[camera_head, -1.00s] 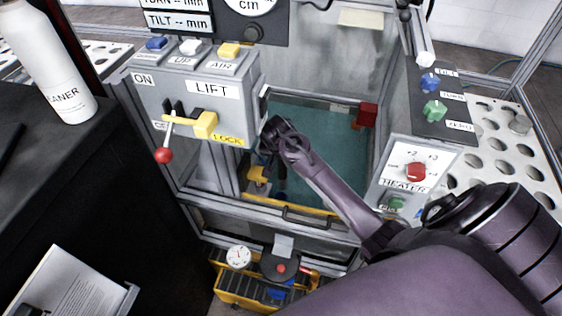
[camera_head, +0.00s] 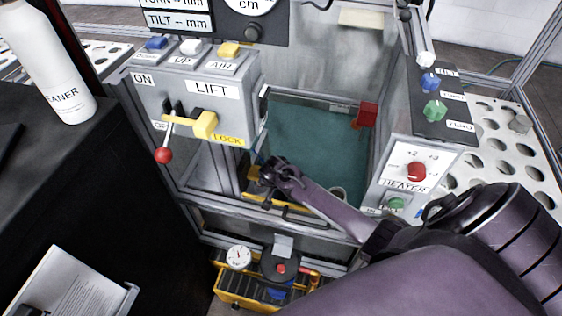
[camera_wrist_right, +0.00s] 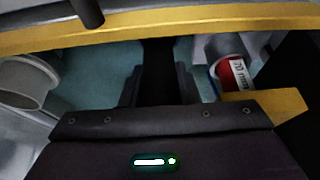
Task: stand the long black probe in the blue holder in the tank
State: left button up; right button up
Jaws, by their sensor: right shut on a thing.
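My right gripper (camera_head: 268,172) is low at the front left of the tank, by its yellow front rail. In the right wrist view its dark fingers (camera_wrist_right: 157,88) are shut on a long black bar (camera_wrist_right: 157,65), which looks like the probe and runs toward the yellow rail. Its far end is hidden. The tank (camera_head: 318,140) holds teal liquid. I cannot pick out the blue holder for certain. A short cylinder (camera_wrist_right: 236,72) with red, white and blue parts and a "70 mm" label is right of the fingers. My left gripper is not in view.
A grey cup (camera_wrist_right: 25,82) is left of the fingers. The yellow rail (camera_wrist_right: 200,17) and a black bar end (camera_wrist_right: 88,10) cross the top. The LIFT box (camera_head: 195,95) stands left of the tank, the HEATER panel (camera_head: 408,170) right. A red block (camera_head: 366,115) is on the far right side.

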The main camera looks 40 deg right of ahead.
jog(key=shift+f+b, duration=0.35)
jog(key=shift+f, duration=0.15)
jog(key=o, duration=0.9)
jog(key=shift+s, duration=0.15)
jog(key=shift+r, duration=0.25)
jog(key=p+v, duration=0.1)
jog(key=v, duration=1.1)
jog(key=shift+r+p, duration=0.4)
